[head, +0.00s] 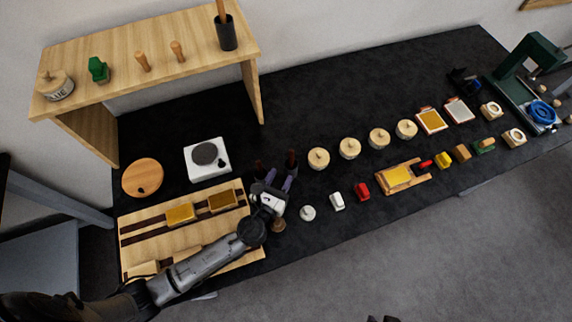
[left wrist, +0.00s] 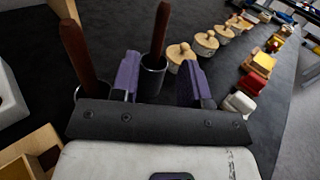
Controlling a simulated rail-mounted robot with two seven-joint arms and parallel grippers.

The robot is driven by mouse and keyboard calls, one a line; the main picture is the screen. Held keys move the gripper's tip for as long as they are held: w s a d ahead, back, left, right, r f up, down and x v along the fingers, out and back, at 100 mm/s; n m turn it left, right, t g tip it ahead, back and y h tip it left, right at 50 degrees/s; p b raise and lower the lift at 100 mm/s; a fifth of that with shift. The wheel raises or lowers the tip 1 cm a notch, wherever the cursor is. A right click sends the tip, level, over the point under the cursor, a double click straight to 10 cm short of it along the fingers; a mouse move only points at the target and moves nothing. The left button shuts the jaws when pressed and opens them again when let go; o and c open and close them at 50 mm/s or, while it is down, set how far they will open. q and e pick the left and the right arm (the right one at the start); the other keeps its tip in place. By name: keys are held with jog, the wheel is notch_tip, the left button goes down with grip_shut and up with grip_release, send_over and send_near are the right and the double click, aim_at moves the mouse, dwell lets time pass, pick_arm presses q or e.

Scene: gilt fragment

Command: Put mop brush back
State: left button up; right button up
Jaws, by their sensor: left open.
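My left gripper (head: 276,183) is open, low over the black table; its purple fingers also show in the left wrist view (left wrist: 160,80). A brush with a brown handle (left wrist: 160,30) stands upright in a dark cup (left wrist: 152,80), seen between and beyond the open fingers. A second brown-handled brush (left wrist: 78,45) stands in another cup just left of the fingers. In the head view these two cups (head: 291,160) are small and dark by the fingertips. Which one is the mop brush I cannot tell. Dark tips at the bottom edge (head: 381,319) may be my right gripper.
A wooden shelf (head: 130,50) at the back left holds a dark cup with a handle (head: 227,35), pegs and a green block. A slotted wooden board (head: 235,218) lies under my left arm. Several lidded pots (head: 349,148) and small blocks stand to the right.

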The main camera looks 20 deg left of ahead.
pick_arm(q)
jog(key=shift+s, duration=1)
jog(key=shift+a, duration=0.1)
